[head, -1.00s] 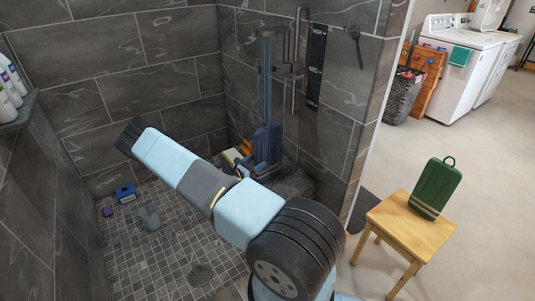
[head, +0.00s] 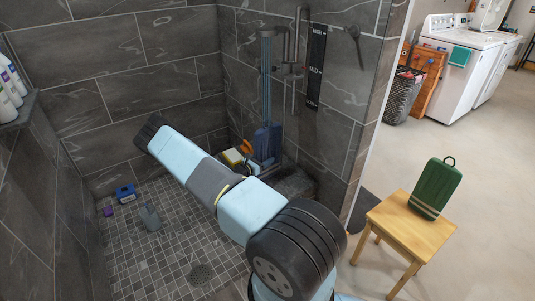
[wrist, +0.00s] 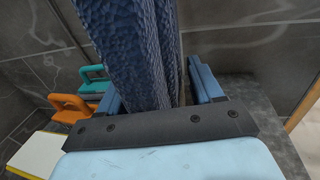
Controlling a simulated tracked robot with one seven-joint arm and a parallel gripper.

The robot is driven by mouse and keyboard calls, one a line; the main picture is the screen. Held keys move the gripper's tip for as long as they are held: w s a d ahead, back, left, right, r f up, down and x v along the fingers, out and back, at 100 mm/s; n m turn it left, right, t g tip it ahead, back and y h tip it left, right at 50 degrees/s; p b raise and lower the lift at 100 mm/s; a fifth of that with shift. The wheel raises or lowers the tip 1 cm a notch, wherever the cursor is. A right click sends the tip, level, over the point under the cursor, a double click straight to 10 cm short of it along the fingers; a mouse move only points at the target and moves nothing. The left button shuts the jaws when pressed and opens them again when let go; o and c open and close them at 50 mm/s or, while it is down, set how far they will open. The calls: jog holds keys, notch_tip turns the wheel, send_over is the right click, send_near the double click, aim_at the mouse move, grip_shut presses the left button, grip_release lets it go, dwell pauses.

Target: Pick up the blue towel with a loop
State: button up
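The blue towel (head: 266,85) hangs as a long narrow strip in the shower's back right corner. In the wrist view the textured blue towel (wrist: 125,45) fills the upper middle in thick vertical folds. My gripper (wrist: 153,80) is open, with one blue finger on each side of the towel's folds. A dark gap shows between the towel and the right finger. The towel's loop cannot be made out.
An orange-handled item (wrist: 72,105) and a teal-handled item (wrist: 92,75) stand left of my gripper, near a white board (wrist: 40,150). A grey bottle (head: 150,216) and a blue box (head: 126,193) are on the tiled floor. A wooden stool (head: 395,225) holds a green case (head: 437,188).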

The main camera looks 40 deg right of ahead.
grip_shut()
dwell(0.4)
jog(key=shift+r, duration=0.1)
